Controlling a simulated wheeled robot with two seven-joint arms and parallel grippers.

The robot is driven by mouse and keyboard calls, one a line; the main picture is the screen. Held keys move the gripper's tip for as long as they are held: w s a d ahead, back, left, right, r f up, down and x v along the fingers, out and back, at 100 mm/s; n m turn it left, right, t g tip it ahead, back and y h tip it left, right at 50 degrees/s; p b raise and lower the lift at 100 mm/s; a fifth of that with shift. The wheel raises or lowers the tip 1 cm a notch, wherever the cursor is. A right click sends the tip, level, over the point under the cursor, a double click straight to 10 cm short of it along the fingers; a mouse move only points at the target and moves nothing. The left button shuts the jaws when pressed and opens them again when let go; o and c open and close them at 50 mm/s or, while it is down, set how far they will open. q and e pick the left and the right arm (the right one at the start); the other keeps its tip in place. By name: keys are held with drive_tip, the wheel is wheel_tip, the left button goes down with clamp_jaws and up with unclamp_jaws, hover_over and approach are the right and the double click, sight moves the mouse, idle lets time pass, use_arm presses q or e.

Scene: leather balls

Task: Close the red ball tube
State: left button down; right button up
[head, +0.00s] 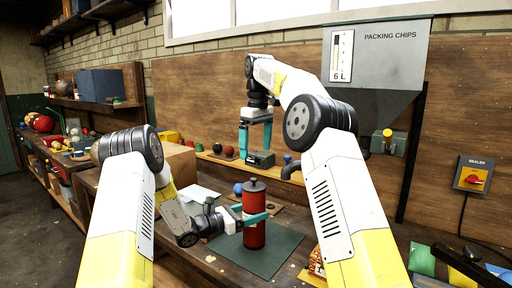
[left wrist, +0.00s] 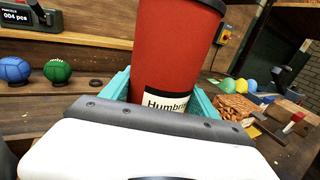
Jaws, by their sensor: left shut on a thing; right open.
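The red ball tube (head: 254,233) stands upright on the dark green mat (head: 278,254). A dark lid with a small knob (head: 254,186) sits at its top; I cannot tell whether it is fully seated. My left gripper (head: 250,219) is shut around the middle of the tube. In the left wrist view the red tube (left wrist: 170,55) fills the space between the teal fingers, with a black rim at its top and part of a white label showing. My right gripper (head: 255,152) is open and empty, pointing down behind and above the tube.
A blue ball (head: 238,188) and a green ball (left wrist: 58,70) lie near the tube. The packing chips hopper (head: 375,90) hangs at the back right. The mat is clear right of the tube.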

use_arm(q)
drive_tip(key=shift+c, duration=0.7)
unclamp_jaws()
drive_tip(key=v, duration=0.8)
drive_tip(key=shift+w, duration=0.1)
